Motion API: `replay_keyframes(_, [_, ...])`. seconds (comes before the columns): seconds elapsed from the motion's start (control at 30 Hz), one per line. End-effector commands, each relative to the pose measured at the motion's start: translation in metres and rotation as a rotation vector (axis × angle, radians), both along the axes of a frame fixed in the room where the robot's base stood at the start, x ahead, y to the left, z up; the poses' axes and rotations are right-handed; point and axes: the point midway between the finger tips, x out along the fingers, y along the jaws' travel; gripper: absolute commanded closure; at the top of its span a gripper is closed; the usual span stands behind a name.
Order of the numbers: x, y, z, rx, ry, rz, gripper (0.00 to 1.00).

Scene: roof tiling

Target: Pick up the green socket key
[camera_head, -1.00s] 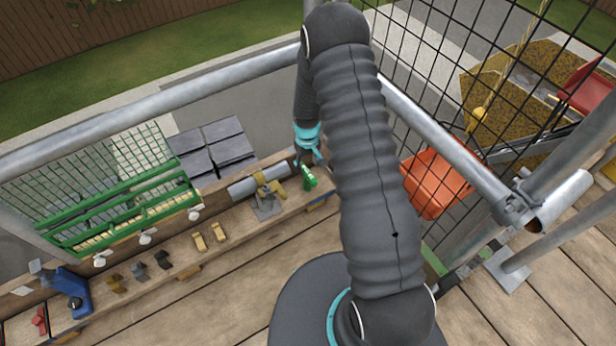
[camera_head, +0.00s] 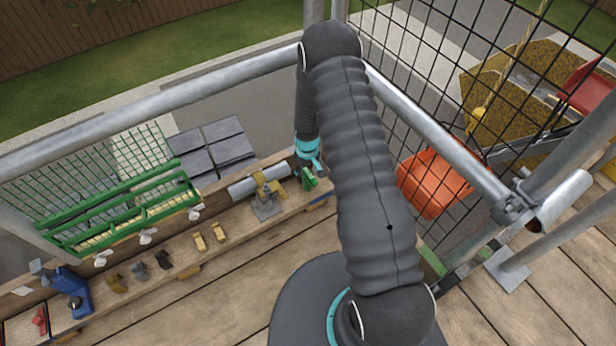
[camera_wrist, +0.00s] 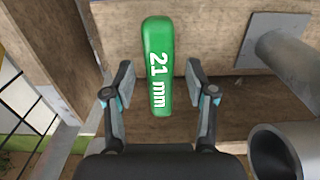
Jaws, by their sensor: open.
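The green socket key (camera_wrist: 158,60) shows in the wrist view with "21 mm" in white on its face. It stands between the two open fingers of my gripper (camera_wrist: 159,88), with a visible gap on each side. In the head view the key (camera_head: 309,180) is a small green shape at the right end of the wooden shelf, just below my gripper (camera_head: 312,165). My arm hides part of the area to its right.
Pipe ends (camera_wrist: 275,150) are close at the right in the wrist view. A guard rail (camera_head: 150,105) runs behind the shelf. An orange bucket (camera_head: 432,184) hangs right of my arm.

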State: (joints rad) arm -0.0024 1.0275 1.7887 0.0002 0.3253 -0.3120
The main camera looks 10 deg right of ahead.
Motion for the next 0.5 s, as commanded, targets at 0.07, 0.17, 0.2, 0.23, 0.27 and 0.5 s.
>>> replay_keyframes(0.07, [0.0,0.0,-0.0012,0.0,0.0,0.0,0.44])
replay_keyframes(0.17, [0.0,0.0,-0.0021,0.0,0.0,0.0,0.44])
replay_keyframes(0.2, [0.0,-0.0001,-0.0024,0.0,0.0,0.0,0.44])
replay_keyframes(0.23, [0.0,-0.0001,-0.0026,0.0,0.0,0.0,0.44])
replay_keyframes(0.27, [0.0,-0.0001,-0.0029,0.0,0.0,0.0,0.44])
replay_keyframes(0.5, [0.0,-0.0001,-0.0045,0.0,0.0,0.0,0.44])
